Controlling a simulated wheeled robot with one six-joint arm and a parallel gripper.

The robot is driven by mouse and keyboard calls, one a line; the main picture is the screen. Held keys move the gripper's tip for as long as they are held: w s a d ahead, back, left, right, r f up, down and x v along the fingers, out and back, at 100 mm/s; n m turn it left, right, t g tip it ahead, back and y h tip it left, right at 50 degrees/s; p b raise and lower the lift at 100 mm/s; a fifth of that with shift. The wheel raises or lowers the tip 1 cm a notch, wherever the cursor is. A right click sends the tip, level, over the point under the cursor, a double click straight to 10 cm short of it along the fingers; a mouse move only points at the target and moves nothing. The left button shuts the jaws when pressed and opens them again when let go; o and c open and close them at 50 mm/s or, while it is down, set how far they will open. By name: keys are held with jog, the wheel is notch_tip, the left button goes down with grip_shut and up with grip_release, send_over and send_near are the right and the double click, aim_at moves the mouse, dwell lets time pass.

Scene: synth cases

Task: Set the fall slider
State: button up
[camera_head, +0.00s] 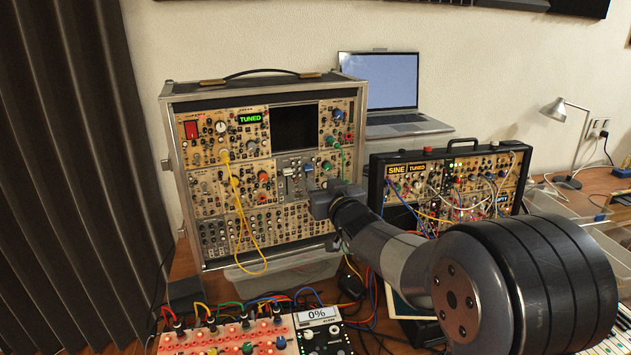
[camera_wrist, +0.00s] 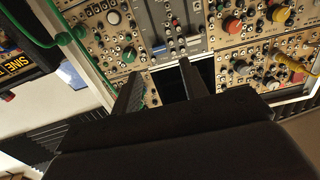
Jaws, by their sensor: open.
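The tall silver-framed synth case (camera_head: 165,150) stands at the left. Its grey slider module (camera_head: 290,167) sits below a dark opening, with a blue cap and a lighter cap visible. The grey module (camera_wrist: 172,12) also fills the top middle of the wrist view, where the case appears upside down, showing blue, red and white caps. I cannot read a fall label or tell which slider bears it. My gripper (camera_head: 318,204) is in front of the case, just below and right of the module. In the wrist view my gripper (camera_wrist: 158,75) is open and empty, its fingers apart below the sliders.
A yellow cable (camera_head: 241,230) hangs across the case's left side; a green cable (camera_head: 342,160) hangs right of the module. A smaller black case (camera_head: 378,185) with many cables stands right. A red-lit controller (camera_head: 230,340) lies in front. A laptop (camera_head: 393,85) is behind.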

aim_at(309, 169)
jog(key=shift+v, duration=1.9)
jog(key=p+x, duration=0.2)
jog(key=x, duration=0.8)
jog(key=shift+w+a, duration=0.15)
jog(key=shift+w, duration=0.2)
jog(key=shift+f+b, duration=0.7)
jog(key=shift+f, duration=0.75)
jog(key=shift+r, duration=0.1)
